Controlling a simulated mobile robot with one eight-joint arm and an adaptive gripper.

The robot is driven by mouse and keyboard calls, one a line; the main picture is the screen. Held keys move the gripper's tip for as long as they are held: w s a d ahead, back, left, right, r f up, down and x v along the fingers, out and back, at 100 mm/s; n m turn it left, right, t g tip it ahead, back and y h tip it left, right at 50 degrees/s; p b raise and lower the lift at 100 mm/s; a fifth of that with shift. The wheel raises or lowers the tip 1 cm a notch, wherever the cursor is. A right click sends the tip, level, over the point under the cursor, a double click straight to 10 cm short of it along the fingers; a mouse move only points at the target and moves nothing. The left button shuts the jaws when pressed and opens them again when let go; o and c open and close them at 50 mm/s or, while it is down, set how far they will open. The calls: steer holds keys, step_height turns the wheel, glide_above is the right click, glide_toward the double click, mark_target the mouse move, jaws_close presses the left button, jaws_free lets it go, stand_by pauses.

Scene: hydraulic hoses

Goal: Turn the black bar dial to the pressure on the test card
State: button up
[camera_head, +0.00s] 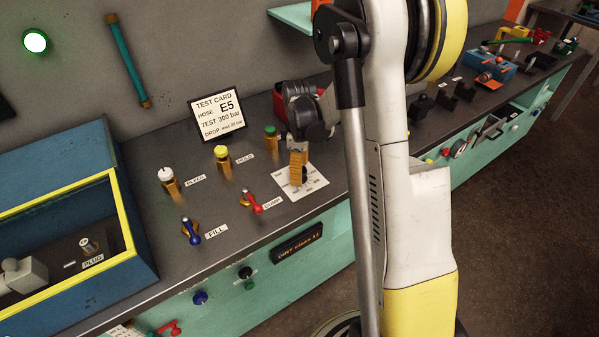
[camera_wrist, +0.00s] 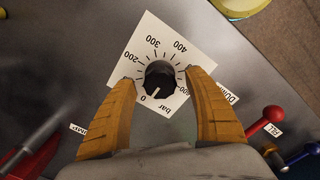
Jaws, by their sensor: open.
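The test card (camera_head: 218,115) stands on the bench at the back and reads hose E5, test 300 bar. The black bar dial (camera_wrist: 160,78) sits on a white scale plate (camera_wrist: 182,45) marked from 0 upward in bar. Its white pointer line is at the 0 mark. In the head view the plate (camera_head: 314,187) shows, with the dial mostly hidden by my fingers. My gripper (camera_wrist: 161,75) is open, its orange fingertips on either side of the dial. I cannot tell whether they touch it. My gripper also shows in the head view (camera_head: 298,163).
A red lever (camera_head: 252,201) and a blue lever (camera_head: 190,231) stand left of the dial. Yellow (camera_head: 222,158), white-topped (camera_head: 168,178) and green-topped (camera_head: 270,136) valves are behind. A blue box (camera_head: 130,215) with a yellow rim stands at the left.

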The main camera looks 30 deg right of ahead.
steer(key=c, duration=1.2)
steer(key=shift+m, duration=0.3)
